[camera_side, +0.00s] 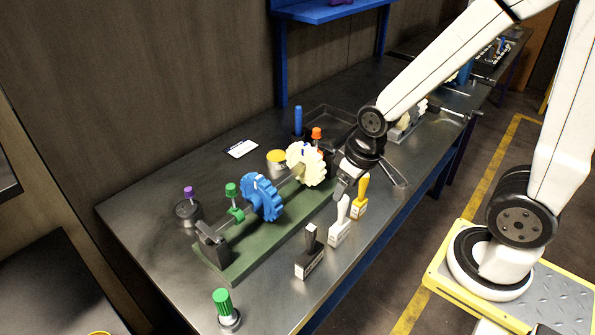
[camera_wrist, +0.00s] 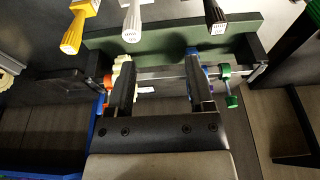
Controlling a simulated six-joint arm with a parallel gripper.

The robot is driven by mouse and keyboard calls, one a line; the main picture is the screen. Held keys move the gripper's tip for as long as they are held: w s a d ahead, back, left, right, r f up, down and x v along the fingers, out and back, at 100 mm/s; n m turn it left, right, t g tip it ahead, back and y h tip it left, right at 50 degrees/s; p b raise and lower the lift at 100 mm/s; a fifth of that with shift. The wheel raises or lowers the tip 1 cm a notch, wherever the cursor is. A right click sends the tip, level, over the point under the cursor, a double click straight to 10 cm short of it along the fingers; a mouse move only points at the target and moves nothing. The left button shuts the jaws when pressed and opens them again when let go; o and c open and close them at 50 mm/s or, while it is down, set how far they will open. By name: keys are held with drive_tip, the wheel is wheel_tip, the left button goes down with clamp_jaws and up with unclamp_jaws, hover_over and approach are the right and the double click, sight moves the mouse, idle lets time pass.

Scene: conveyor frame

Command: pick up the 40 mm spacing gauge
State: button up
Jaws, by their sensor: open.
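Three gauges with upright handles stand in a row in front of the green frame: a black gauge (camera_side: 309,255), a white gauge (camera_side: 340,224) and a yellow gauge (camera_side: 361,198). Their labels are too small to read, so I cannot tell which is the 40 mm one. In the wrist view, the yellow (camera_wrist: 80,27), white (camera_wrist: 131,20) and black (camera_wrist: 214,15) handles show along the top edge. My gripper (camera_side: 343,188) is close to the white and yellow gauges. In the wrist view my gripper (camera_wrist: 158,62) is open, its fingers apart and nothing held.
The green frame (camera_side: 230,268) carries a blue gear (camera_side: 262,197) and a cream gear (camera_side: 306,165) on a shaft. A green-handled tool (camera_side: 223,308) stands at the table's front. A purple-topped round piece (camera_side: 189,209) stands left of the frame. A dark tray (camera_side: 328,118) lies behind.

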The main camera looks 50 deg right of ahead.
drive_tip(key=shift+r, duration=0.15)
drive_tip(key=shift+w+v, duration=0.5)
drive_tip(key=shift+v, duration=1.65)
drive_tip(key=w+d+r+n+t, duration=0.15)
drive_tip(key=w+d+t, duration=0.3)
drive_tip(key=d, duration=0.45)
drive_tip(key=w+d+r+n+t, duration=0.1)
drive_tip(key=w+d+n+t, duration=0.25)
drive_tip(key=w+d, duration=0.4)
drive_tip(key=n+g+y, duration=0.1)
drive_tip(key=n+y, duration=0.3)
drive_tip(key=y, duration=0.5)
hover_over(361, 196)
drive_tip(key=s+d, duration=0.2)
drive_tip(key=d, duration=0.1)
wheel_tip(361, 196, down, 15)
drive_tip(key=shift+w, duration=0.15)
drive_tip(key=shift+a, duration=0.1)
